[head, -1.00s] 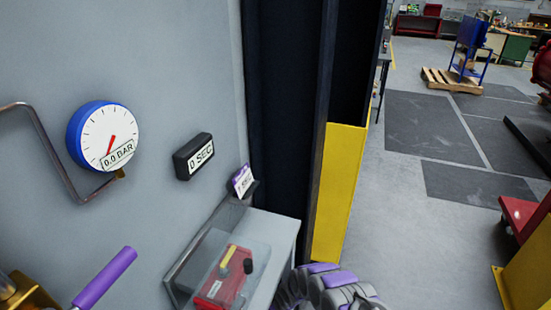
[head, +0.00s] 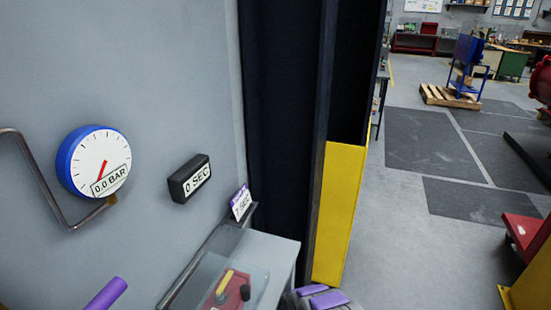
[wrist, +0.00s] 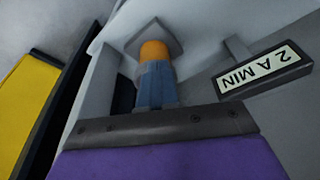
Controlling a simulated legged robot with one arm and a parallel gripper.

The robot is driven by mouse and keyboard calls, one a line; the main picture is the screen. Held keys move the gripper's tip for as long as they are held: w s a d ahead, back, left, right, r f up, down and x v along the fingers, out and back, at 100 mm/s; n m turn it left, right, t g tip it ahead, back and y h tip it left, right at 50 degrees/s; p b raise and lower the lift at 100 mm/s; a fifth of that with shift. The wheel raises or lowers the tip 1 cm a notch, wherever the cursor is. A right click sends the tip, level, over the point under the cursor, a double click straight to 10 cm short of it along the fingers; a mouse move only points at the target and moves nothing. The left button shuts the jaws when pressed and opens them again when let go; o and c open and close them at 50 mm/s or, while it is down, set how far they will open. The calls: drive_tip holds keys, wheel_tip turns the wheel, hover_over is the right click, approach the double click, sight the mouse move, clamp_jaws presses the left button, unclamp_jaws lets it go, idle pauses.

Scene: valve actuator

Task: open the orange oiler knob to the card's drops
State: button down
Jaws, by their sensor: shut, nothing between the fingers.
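The orange knob (wrist: 155,50) shows in the wrist view, top centre, in front of a pale square-edged fitting. My gripper (wrist: 153,66) has its blue-grey fingers shut and empty, with the tips right at the knob's near side. I cannot tell whether they touch it. The purple and dark grey body below the fingers hides what is under it. In the head view, a small white and purple card (head: 241,203) stands in a holder on the wall; its text is too small to read surely. The knob is not visible in the head view.
A sign ending in MIN (wrist: 265,72) sits beside the knob. The wall carries a gauge at 0.0 BAR (head: 95,160) and a 0 SEC display (head: 190,178). A clear box holds a red part (head: 230,290) with a yellow handle. A dark and yellow post (head: 340,210) stands right; floor lies beyond.

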drive_tip(key=shift+w+a+r, duration=0.2)
drive_tip(key=shift+s+d, duration=0.1)
drive_tip(key=shift+s, duration=0.2)
drive_tip(key=shift+r, duration=0.15)
